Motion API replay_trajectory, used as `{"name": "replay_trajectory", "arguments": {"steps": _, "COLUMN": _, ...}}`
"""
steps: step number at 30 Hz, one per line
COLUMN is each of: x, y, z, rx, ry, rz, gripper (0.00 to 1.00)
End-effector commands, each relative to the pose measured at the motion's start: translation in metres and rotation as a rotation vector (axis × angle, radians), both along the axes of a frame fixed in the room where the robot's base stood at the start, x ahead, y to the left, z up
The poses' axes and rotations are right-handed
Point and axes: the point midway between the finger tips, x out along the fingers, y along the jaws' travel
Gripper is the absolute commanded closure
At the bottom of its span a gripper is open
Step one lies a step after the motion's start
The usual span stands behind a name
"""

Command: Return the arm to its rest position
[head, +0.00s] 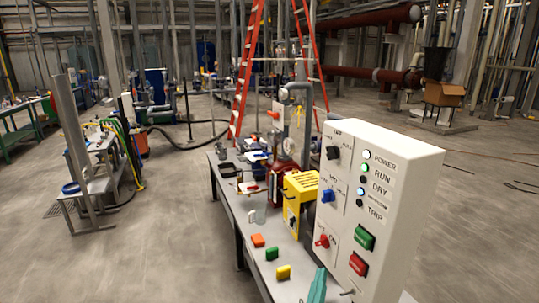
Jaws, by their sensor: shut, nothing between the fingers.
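My gripper and arm do not show in the head view, so where the arm stands cannot be told from it. A long narrow bench (237,208) runs from the middle of the view down to the bottom edge. On its right side stands a white control panel (398,210) with knobs, a green button, a red button and a column of labelled lamps.
A red ladder (246,75) rises beyond. Floor (170,240) left of the bench is clear.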

Motion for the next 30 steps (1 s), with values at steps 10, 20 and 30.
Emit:
{"name": "replay_trajectory", "arguments": {"steps": 10, "x": -0.081, "y": 0.066, "z": -0.111, "rx": 0.133, "ry": 0.101, "rz": 0.155, "gripper": 1.00}}
{"name": "replay_trajectory", "arguments": {"steps": 20, "x": -0.178, "y": 0.112, "z": -0.175, "rx": 0.260, "ry": 0.184, "rz": 0.263, "gripper": 1.00}}
{"name": "replay_trajectory", "arguments": {"steps": 30, "x": -0.285, "y": 0.141, "z": -0.206, "rx": 0.388, "ry": 0.267, "rz": 0.336, "gripper": 1.00}}
